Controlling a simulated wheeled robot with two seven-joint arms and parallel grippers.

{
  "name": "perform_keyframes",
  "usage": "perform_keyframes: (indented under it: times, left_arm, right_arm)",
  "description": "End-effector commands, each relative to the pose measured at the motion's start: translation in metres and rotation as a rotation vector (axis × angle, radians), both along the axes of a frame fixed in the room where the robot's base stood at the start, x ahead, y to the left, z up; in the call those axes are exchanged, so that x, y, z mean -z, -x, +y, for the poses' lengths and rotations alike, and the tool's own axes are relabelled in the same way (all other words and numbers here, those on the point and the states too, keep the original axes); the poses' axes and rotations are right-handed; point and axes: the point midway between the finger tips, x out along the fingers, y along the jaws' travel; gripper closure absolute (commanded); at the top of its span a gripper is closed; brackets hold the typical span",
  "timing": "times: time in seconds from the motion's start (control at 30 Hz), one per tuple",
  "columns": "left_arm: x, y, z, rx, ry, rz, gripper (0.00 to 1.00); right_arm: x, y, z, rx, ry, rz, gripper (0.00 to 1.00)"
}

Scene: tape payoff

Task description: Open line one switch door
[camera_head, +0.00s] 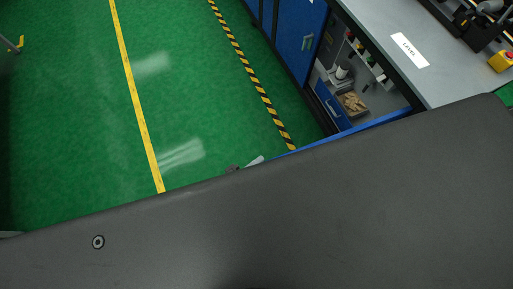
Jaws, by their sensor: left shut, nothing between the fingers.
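A blue cabinet door (350,131) stands swung out from the bench, seen nearly edge-on from above. Its lower part is hidden behind a dark grey part of my own body. The compartment behind it (376,97) lies open to view. My left gripper (233,169) barely shows above the dark edge, as a small grey tip left of the door's outer end. It is shut and empty. A pale piece (256,161) lies between the tip and the door; I cannot tell what it is or whether they touch. My right gripper is not in view.
The compartment holds a blue drawer front (328,104) and a box of brown pieces (352,103). A shut blue door (290,40) with a handle is farther back. A grey bench top (400,30) is above. Green floor (80,110) with yellow lines is clear at left.

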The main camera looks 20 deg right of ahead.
Motion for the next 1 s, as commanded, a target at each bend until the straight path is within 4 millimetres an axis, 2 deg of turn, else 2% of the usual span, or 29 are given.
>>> perform_keyframes:
  times: [0.17, 0.5, 0.7, 1.0]
  left_arm:
    - [0.0, 0.003, 0.007, 0.0, 0.0, 0.0, 1.0]
    - [0.002, 0.027, 0.066, 0.0, -0.002, 0.001, 1.0]
    - [0.001, 0.037, 0.092, -0.002, -0.001, 0.0, 1.0]
    - [0.0, 0.04, 0.101, -0.001, 0.0, 0.001, 1.0]
  right_arm:
    - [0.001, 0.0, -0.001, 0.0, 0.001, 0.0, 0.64]
    - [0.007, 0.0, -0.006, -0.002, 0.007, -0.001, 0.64]
    - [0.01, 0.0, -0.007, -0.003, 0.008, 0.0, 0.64]
    - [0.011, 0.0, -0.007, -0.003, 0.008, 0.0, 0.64]
